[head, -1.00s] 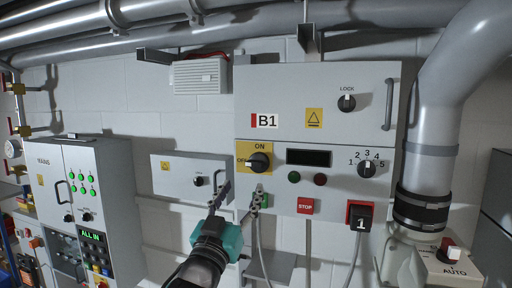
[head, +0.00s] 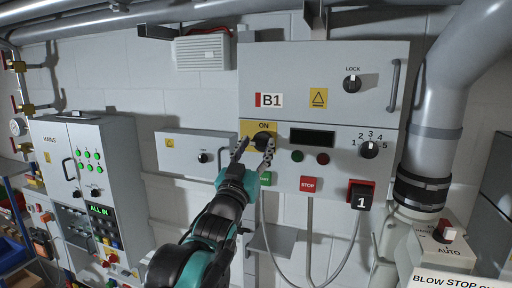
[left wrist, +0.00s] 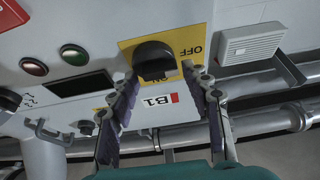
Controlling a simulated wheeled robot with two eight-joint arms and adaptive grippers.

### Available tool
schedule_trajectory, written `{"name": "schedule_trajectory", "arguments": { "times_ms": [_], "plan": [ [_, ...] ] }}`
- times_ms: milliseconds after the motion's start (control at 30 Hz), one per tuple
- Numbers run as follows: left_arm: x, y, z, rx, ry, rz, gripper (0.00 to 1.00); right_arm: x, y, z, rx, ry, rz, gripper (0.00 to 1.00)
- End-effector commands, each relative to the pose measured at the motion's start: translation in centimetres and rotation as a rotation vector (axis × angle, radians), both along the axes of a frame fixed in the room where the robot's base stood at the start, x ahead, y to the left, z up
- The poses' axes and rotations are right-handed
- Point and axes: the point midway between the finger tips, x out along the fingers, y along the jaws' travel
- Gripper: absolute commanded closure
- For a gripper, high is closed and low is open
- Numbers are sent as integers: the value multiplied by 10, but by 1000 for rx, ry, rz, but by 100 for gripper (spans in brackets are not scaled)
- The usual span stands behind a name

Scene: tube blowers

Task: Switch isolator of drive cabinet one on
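The isolator is a black rotary knob (head: 261,142) on a yellow ON/OFF plate (head: 247,127), on the front of the grey cabinet marked B1 (head: 350,110). My left gripper (head: 254,149) is open at the knob, one finger on each side of it. In the left wrist view the knob (left wrist: 153,57) shows at the tips of the spread fingers (left wrist: 161,75), with no clear grip on it. The fingers partly hide the knob in the head view, so its setting is hard to read. My right gripper is not in view.
Close to the knob are a green start button (head: 264,178), a red STOP button (head: 311,184) and a dark display (head: 312,137). A selector (head: 369,149) and a red-backed block marked 1 (head: 361,196) sit to the right. A smaller grey box (head: 180,152) is at left.

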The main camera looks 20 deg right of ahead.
Motion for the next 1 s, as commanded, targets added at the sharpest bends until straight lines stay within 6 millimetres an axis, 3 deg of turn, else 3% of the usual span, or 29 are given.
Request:
{"name": "schedule_trajectory", "arguments": {
  "times_ms": [33,100,133,567,1000],
  "plan": [
    [0,0,0,0,0,0,72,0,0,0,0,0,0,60],
    [0,0,0,0,0,0,91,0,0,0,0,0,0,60],
    [0,0,0,0,0,0,93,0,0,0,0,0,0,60],
    [0,0,1,49,-34,1,93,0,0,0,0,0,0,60],
    [1,2,4,335,-226,2,93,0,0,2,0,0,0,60]
  ]
}}
